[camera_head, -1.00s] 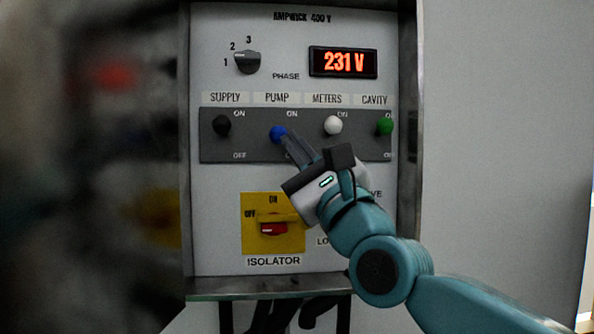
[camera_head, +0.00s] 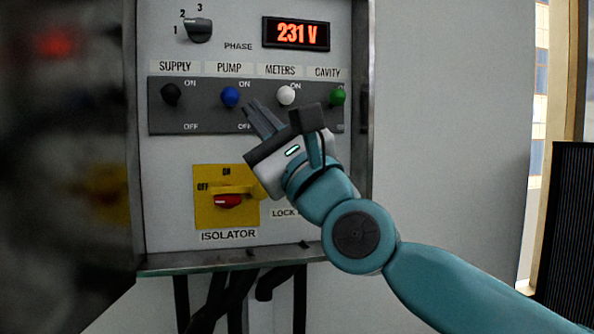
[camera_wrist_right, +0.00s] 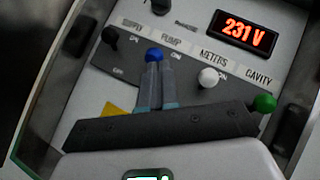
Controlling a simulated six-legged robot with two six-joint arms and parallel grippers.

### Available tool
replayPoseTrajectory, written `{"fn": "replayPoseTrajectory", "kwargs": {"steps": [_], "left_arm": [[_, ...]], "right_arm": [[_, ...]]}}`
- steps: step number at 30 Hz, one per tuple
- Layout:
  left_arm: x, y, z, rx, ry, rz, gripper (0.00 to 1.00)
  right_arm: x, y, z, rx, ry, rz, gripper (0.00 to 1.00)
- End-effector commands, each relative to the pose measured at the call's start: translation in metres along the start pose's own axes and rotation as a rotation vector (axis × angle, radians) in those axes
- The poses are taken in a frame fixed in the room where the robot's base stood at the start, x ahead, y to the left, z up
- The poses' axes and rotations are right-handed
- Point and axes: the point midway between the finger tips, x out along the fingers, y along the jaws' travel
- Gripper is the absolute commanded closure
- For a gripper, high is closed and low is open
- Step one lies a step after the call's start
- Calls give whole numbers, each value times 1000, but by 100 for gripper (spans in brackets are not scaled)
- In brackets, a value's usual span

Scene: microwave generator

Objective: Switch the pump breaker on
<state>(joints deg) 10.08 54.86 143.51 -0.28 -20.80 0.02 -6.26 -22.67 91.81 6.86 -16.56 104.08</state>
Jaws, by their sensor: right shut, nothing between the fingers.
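The pump breaker's blue knob (camera_head: 230,97) is under the PUMP label, roughly level with its neighbours and near the ON mark. My right gripper (camera_head: 252,106) is shut and empty. Its fingertips are just right of and slightly below the blue knob in the head view, with a small gap showing. In the right wrist view the blue knob (camera_wrist_right: 154,54) is just beyond the fingertips (camera_wrist_right: 158,68); I cannot tell there if they touch. My gripper hides part of the panel below METERS. My left gripper is not in view.
The black supply knob (camera_head: 171,95), white meters knob (camera_head: 286,95) and green cavity knob (camera_head: 338,97) share the grey strip (camera_head: 190,118). Below are the yellow isolator plate (camera_head: 207,217) with its red switch (camera_head: 228,201). The display (camera_head: 296,33) reads 231 V. Cables hang underneath.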

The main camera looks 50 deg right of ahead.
Motion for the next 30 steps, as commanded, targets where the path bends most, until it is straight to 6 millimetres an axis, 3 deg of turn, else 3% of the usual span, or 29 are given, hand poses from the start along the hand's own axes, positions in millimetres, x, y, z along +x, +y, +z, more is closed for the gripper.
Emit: {"fn": "replayPoseTrajectory", "kwargs": {"steps": [1,9,15,21,30], "left_arm": [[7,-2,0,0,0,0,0],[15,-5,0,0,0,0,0],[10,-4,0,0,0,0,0],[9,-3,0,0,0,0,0],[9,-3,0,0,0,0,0]], "right_arm": [[-16,1,-1,2,-2,-1,100],[-81,0,0,2,-2,0,100],[-114,-1,2,1,-2,1,100],[-129,0,0,-1,0,1,100],[-130,0,0,-1,0,1,100]]}}
